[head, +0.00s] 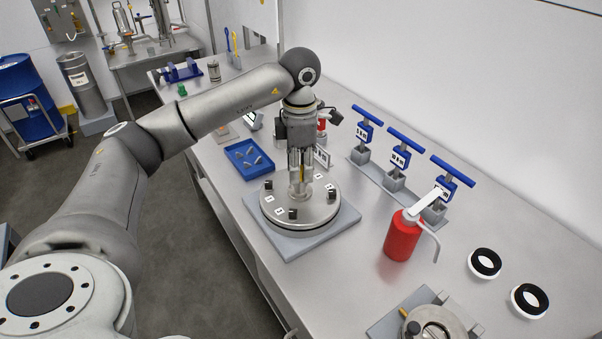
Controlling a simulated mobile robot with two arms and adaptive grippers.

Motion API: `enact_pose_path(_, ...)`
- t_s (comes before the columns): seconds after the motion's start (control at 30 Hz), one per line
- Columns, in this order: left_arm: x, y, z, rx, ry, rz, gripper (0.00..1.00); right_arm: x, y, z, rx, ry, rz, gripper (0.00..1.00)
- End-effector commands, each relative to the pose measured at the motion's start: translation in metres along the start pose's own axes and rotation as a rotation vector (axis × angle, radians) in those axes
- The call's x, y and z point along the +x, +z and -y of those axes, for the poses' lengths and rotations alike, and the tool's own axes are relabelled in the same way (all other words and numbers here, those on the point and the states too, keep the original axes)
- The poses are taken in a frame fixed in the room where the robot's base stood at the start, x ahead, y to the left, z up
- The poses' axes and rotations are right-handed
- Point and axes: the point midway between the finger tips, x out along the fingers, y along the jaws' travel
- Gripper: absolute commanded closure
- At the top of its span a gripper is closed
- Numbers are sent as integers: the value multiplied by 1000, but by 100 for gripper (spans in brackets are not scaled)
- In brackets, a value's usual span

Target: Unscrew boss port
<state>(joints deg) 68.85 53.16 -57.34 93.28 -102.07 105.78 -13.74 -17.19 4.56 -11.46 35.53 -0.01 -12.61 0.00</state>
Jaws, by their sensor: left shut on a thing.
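A round metal lid (325,212) lies flat on a square grey base plate (345,226) on the bench. Small black knobs and white numbered labels sit around its rim. My left gripper (299,178) points straight down over the lid's middle. It is shut on the boss port (300,193), a short metal fitting at the lid's centre. The fingers hide most of the boss port, and I cannot tell how far it is threaded in. My right gripper is not in view.
A blue tray (236,151) with small metal parts lies left of the lid. Right of it are blue T-handled tools (400,158) in a grey rack, a red squeeze bottle (402,240) and two black-and-white rings (485,262). Another metal fixture (440,322) stands at the front.

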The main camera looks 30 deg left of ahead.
Motion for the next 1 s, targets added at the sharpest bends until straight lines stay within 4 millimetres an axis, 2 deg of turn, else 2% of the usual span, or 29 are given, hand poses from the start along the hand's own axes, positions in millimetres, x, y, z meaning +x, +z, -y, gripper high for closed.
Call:
enact_pose_path(0.47,0,0,0,-80,-2,-2,100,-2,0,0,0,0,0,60)
enact_pose_path(0.8,0,0,1,-417,-3,-3,100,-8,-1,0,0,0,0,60)
enact_pose_path(1.0,0,0,1,-508,-2,-2,100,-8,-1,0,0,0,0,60)
